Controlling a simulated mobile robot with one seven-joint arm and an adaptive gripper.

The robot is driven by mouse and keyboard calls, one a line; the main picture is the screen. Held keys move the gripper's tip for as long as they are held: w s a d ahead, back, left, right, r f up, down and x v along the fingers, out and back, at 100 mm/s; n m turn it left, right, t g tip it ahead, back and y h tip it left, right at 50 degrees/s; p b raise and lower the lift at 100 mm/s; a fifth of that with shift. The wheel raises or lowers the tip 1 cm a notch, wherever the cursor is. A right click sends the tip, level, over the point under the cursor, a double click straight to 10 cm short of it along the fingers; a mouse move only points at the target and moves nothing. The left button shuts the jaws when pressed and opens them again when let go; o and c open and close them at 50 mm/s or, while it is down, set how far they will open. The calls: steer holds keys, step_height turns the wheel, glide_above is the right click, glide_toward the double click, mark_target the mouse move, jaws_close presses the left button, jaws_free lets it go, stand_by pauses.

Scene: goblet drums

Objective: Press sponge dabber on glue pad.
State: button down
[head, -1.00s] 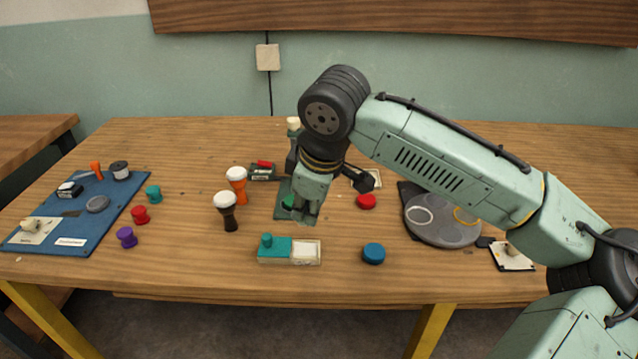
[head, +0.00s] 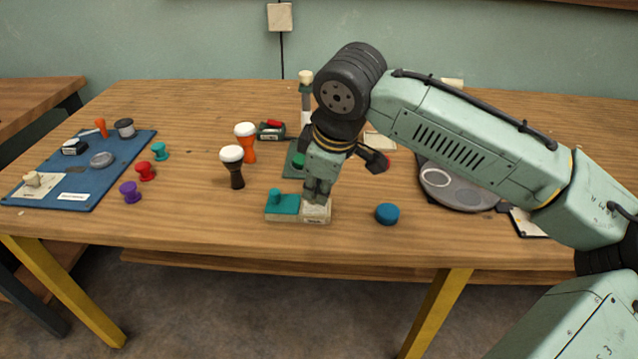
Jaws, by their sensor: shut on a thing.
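The glue pad is the pale right half of a low tray (head: 314,214) near the table's front edge, with a small label on its front. A teal lid (head: 287,205) with a round knob covers the left half. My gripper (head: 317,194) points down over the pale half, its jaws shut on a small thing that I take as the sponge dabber. The fingers hide most of it and most of the pad's top. I cannot tell whether it touches the pad.
Two goblet drums, dark (head: 232,167) and orange (head: 246,142), stand left of my gripper. A blue mat (head: 110,175) with small items is far left. A grey round tray (head: 462,187) is at right.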

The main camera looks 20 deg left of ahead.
steer(key=shift+f, duration=0.75)
stand_by(2.4)
steer(key=shift+r, duration=0.1)
step_height(320, 180, up, 7)
steer(key=p, duration=0.6)
stand_by(0.8)
